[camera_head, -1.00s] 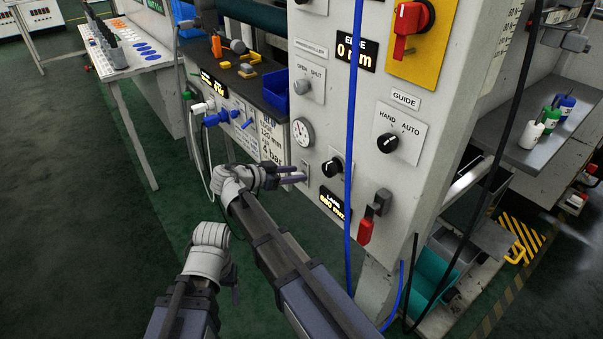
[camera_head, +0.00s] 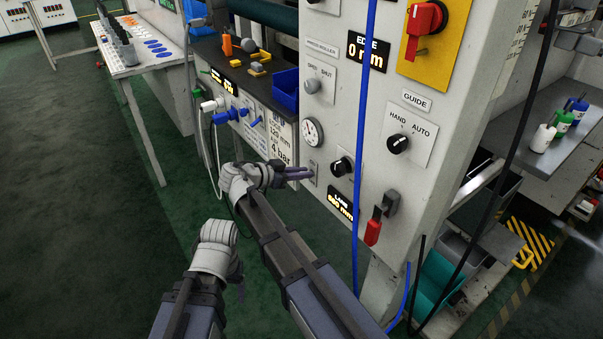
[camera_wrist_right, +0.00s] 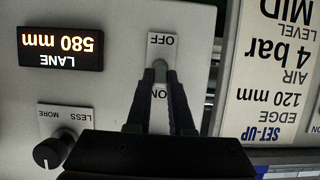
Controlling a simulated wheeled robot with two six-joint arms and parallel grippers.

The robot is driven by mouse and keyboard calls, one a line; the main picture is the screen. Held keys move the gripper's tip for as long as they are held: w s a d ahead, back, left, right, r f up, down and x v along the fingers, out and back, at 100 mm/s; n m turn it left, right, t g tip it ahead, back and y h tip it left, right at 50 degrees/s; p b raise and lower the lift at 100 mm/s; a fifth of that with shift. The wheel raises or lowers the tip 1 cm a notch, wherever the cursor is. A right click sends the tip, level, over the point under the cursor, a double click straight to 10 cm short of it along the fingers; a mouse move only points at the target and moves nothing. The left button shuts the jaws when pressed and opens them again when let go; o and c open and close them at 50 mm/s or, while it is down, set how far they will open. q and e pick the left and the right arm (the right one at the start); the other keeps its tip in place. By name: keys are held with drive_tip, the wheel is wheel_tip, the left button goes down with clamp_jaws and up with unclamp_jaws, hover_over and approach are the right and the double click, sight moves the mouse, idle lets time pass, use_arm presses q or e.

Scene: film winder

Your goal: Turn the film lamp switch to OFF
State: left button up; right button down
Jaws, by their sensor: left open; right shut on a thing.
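The lamp switch is a small grey toggle lever (camera_wrist_right: 160,70) on a pale plate marked OFF and ON. In the right wrist view the plate is upside down, with OFF at the picture's top and ON lower down. The lever's tip shows just below the word OFF; its exact setting is hard to tell. My right gripper (camera_wrist_right: 161,82) has its dark fingers on both sides of the lever, shut on it. In the head view my right gripper (camera_head: 306,173) reaches the switch plate (camera_head: 314,167), which it partly hides. My left gripper (camera_head: 240,287) hangs low, open and empty.
A LANE display (camera_wrist_right: 62,48) and a LESS/MORE knob (camera_wrist_right: 60,150) sit beside the switch. A gauge (camera_head: 312,131) is above it. A blue cable (camera_head: 363,130) hangs in front of the panel. A red-handled lever (camera_head: 375,228) is at lower right.

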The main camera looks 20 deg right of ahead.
drive_tip(key=shift+f+b, duration=0.2)
drive_tip(key=shift+b, duration=0.25)
drive_tip(key=shift+a+f+t+h+b, duration=0.1)
drive_tip(key=shift+f+t+h+b, duration=0.45)
drive_tip(key=shift+h+b, duration=2.05)
drive_tip(key=shift+d+f+t+h+b, duration=0.1)
drive_tip(key=shift+f+t+h+b, duration=0.45)
drive_tip(key=shift+b, duration=4)
drive_tip(key=shift+a+f+t+h+b, duration=0.1)
drive_tip(key=shift+f+t+h+b, duration=0.45)
drive_tip(key=shift+h+b, duration=2.05)
drive_tip(key=shift+r+y+b, duration=0.15)
drive_tip(key=shift+y+b, duration=0.8)
drive_tip(key=c, duration=0.8)
unclamp_jaws()
